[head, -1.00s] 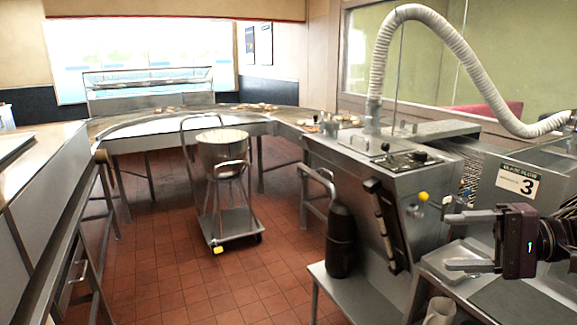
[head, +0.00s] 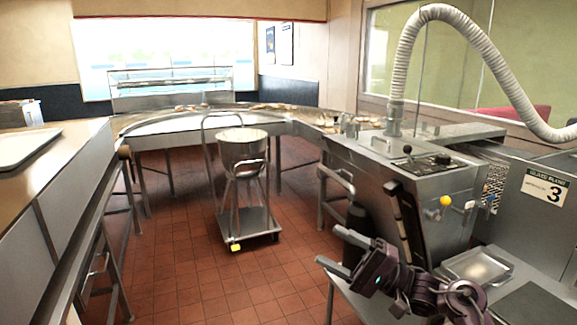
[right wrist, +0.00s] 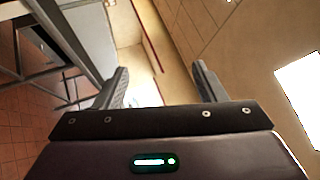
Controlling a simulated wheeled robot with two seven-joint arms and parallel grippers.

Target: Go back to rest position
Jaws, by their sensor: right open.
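My right gripper (head: 345,254) is in the lower middle-right of the head view, its arm coming in from the bottom right. Its two fingers are spread, pointing left, with nothing between them. In the right wrist view the fingers of the gripper (right wrist: 160,88) also stand apart and empty, in front of a blurred wall and floor. The gripper is in front of the glaze machine (head: 375,180), low beside its front panel. My left gripper is not in view.
A wheeled cart with a metal pot (head: 243,150) stands on the tiled floor. A curved conveyor table (head: 190,127) runs behind it. A counter with a white tray (head: 25,147) is at left. A shallow metal pan (head: 478,268) sits right of my gripper. Open floor lies front centre.

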